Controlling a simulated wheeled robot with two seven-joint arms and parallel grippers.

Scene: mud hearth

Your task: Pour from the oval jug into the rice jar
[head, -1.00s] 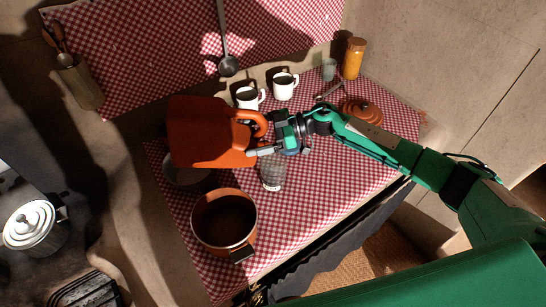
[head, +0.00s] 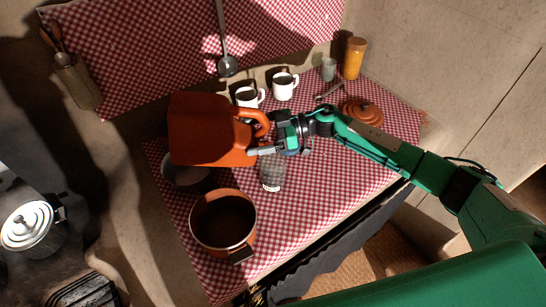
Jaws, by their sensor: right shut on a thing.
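The orange oval jug (head: 205,132) is in the head view, held up above the checked counter. My right gripper (head: 268,139) is shut on the jug at its handle side, to the right of the jug's body. A greyish glass jar (head: 272,174), which looks like the rice jar, stands upright on the cloth just below and right of the jug. Its upper part is partly hidden by my gripper and the jug, and I cannot make out its contents. No stream shows between jug and jar. My left gripper is not in view.
An orange-brown pot (head: 223,222) stands in front of the jar, and a grey bowl (head: 185,178) is partly under the jug. Two white mugs (head: 285,86) (head: 248,97), a tall orange jar (head: 353,59) and an orange lid (head: 362,111) stand behind. The cloth right of the jar is clear.

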